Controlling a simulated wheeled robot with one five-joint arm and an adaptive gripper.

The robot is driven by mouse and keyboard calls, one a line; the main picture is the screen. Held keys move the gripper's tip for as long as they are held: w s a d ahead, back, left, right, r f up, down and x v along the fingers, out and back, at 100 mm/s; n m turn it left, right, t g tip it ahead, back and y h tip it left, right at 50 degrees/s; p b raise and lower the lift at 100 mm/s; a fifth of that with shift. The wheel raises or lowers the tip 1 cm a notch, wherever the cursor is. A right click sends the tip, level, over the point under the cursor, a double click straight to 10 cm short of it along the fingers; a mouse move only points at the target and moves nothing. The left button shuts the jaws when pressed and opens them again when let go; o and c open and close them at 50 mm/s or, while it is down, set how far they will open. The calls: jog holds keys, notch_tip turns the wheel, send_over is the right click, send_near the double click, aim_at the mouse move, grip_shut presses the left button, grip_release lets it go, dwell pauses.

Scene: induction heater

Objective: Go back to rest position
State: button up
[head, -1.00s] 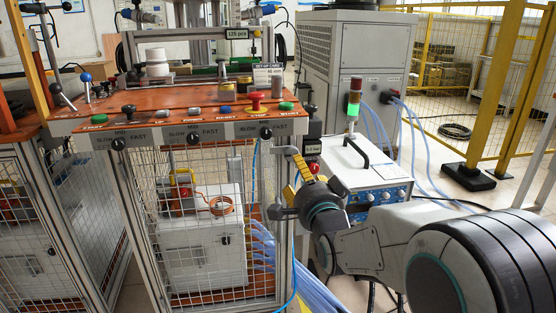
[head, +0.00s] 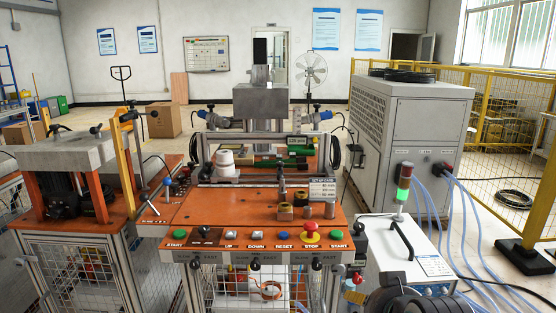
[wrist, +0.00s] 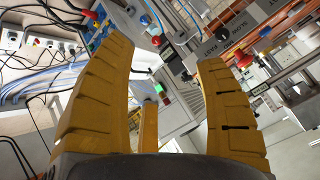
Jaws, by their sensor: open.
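Behind the fingers the wrist view shows a tilted scene with the front of the induction heater bench at the upper right and cables at the left. In the head view my gripper does not show. Only a dark part of my arm is at the bottom right edge. The bench's orange top (head: 190,210) carries a row of buttons along its front, including the red stop button (head: 311,235).
A white power unit (head: 425,260) with a dark handle and a signal light (head: 403,185) stands right of the bench. A large grey cabinet (head: 415,130) is behind it. Blue hoses run to the floor. A yellow fence (head: 500,150) closes the right side. A second bench is at the left.

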jog(key=s+r+n+g+p, duration=0.5)
jog(key=s+r+n+p, duration=0.1)
jog(key=s+r+p, duration=0.6)
jog(key=s+p, duration=0.2)
jog(key=s, duration=0.2)
jog(key=shift+s+r+g+p, duration=0.15)
jog(key=shift+s+g+p, duration=0.2)
jog(key=shift+g, duration=0.05)
